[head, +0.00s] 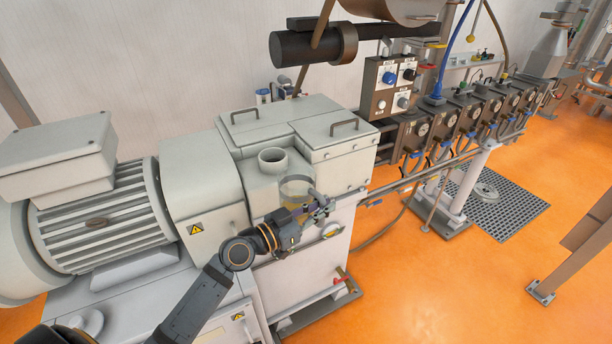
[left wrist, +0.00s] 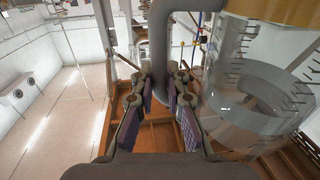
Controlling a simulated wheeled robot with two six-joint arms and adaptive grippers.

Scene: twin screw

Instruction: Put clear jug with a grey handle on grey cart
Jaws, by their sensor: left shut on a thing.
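The clear jug (head: 294,187) is at the front of the white machine in the head view, just right of its round inlet. It looks see-through, with yellow in its lower part. My left gripper (head: 315,210) is at the jug's right side. In the left wrist view the jug (left wrist: 255,95) fills the right, with dark scale marks on its wall. Its grey handle (left wrist: 159,45) runs between the fingers of my left gripper (left wrist: 163,85), which is shut on it. I cannot make out the grey cart. My right gripper is not in view.
The white machine (head: 310,255) with its round inlet (head: 273,160) stands close behind and below the jug. A row of valves and gauges (head: 465,120) runs off to the right. Orange floor (head: 460,290) is open at the front right, beside a brown post (head: 560,265).

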